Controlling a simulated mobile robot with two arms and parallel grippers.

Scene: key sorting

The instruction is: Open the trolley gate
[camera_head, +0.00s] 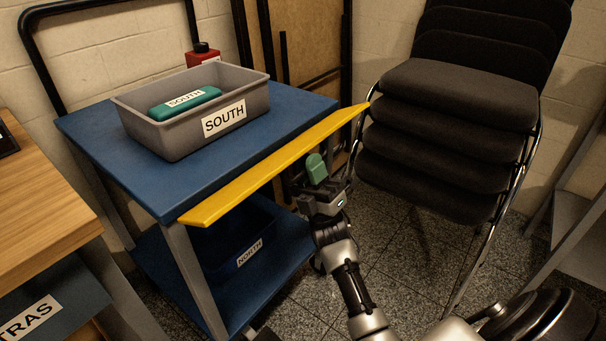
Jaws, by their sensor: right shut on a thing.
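The trolley (95,125) has a blue top and a blue lower shelf. Its gate, a yellow bar (275,169), runs along the front edge of the top, from near left to far right. My right gripper (316,178) is just in front of the bar, right of its middle. It is shut on a small rounded green piece (316,168) that stands up between its fingers. Whether this piece is joined to the gate I cannot tell. My left gripper is not in view.
A grey SOUTH bin (150,133) on the trolley holds a teal SOUTH case (184,103). A red container (203,57) stands behind it. A NORTH bin (255,262) is below. Stacked dark chairs (455,95) stand close on the right. A wooden table (45,200) is at left.

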